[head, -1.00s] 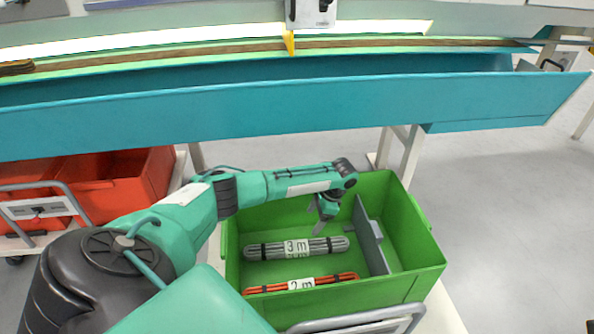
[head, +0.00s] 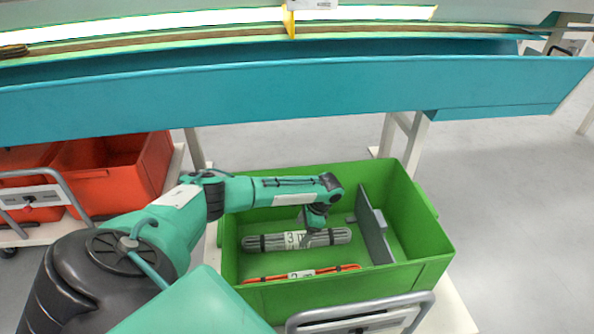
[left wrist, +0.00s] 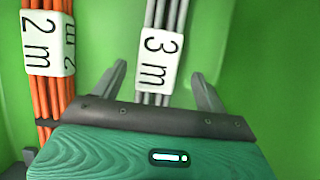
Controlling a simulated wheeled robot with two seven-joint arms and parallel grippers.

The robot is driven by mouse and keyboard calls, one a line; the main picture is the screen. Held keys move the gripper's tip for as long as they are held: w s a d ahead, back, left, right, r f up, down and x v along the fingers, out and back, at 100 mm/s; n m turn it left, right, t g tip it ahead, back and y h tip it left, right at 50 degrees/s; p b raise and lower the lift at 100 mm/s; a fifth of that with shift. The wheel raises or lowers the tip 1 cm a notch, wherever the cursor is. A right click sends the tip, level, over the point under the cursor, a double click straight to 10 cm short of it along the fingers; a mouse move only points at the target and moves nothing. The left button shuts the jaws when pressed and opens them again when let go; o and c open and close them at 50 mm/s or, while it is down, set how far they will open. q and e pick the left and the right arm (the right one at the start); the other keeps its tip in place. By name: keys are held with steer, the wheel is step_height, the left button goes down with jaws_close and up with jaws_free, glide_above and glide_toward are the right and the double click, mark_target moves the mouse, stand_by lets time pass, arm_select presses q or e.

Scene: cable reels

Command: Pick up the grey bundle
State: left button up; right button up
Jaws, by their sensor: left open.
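The grey bundle (head: 268,242) lies in the left compartment of the green crate (head: 432,262), with a white "3 m" label and dark ties. My left gripper (head: 312,232) is over its right part, next to the label. In the left wrist view the grey bundle (left wrist: 175,15) runs between the two spread fingers of my left gripper (left wrist: 158,85), one finger on each side. The gripper is open; whether the fingers touch the bundle I cannot tell. My right gripper is not in view.
An orange bundle (head: 335,269) labelled "2 m" lies nearer the crate's front wall. Red bins (head: 110,175) stand at left. A long blue trough (head: 270,95) runs behind the crate.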

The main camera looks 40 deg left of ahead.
mark_target(298, 237)
arm_select(q)
steer(key=b+x, duration=0.1)
steer(key=x, duration=0.2)
steer(key=shift+s+f+b, duration=0.15)
steer(key=shift+f+b, duration=0.05)
steer(key=shift+b, duration=0.15)
steer(key=shift+c, duration=0.2)
steer(key=c, duration=1.3)
steer(key=shift+r, duration=0.1)
steer(key=shift+c, duration=0.2)
